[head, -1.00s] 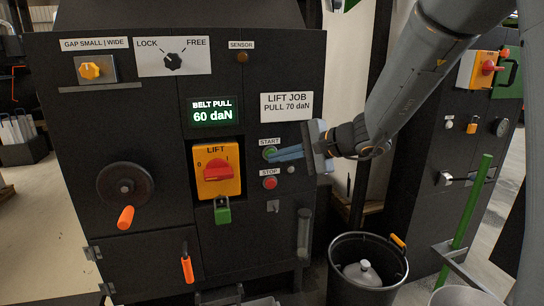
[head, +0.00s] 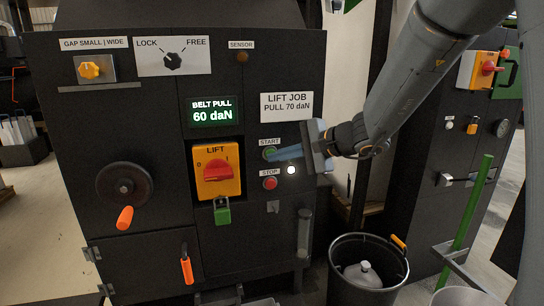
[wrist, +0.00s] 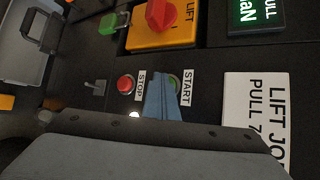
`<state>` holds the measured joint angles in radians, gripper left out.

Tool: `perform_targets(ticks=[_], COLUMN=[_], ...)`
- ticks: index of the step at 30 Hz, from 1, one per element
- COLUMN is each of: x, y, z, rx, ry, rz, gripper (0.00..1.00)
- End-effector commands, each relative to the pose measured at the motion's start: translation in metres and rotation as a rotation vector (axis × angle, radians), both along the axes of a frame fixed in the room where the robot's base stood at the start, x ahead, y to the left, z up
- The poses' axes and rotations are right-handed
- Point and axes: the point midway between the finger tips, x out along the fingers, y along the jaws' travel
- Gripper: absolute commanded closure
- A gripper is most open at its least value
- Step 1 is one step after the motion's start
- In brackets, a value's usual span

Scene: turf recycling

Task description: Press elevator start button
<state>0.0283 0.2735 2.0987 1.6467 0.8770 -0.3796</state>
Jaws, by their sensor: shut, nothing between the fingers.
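The green START button (head: 268,153) is on the dark cabinet front, under its START label (head: 270,142). My gripper (head: 276,155) is shut and empty, its blue fingers pointing at the START button with the tips at or very near it. In the wrist view the shut fingers (wrist: 158,85) cover part of the START button (wrist: 174,82). I cannot tell whether they touch. The red STOP button (head: 270,183) is just below. A small round lamp (head: 291,170) beside it is lit white.
The orange LIFT switch (head: 216,170) with a red knob and green padlock (head: 222,213) is left of the buttons. The display (head: 213,112) reads BELT PULL 60 daN; a sign (head: 286,106) reads LIFT JOB PULL 70 daN. A black bucket (head: 345,250) stands below my arm.

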Motion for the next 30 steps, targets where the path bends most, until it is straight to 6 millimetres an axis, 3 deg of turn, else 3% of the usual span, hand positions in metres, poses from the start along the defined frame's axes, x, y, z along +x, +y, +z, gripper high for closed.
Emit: perform_targets(ticks=[9, 20, 30], x=[-0.014, -0.016, -0.042], y=[-0.004, -0.005, -0.012], z=[0.0, 0.0, 0.0], rx=[0.0, 0.001, 0.0], ry=[-0.002, -0.001, -0.002], rz=[-0.001, 0.0, -0.001], gripper=[1.0, 1.0, 1.0])
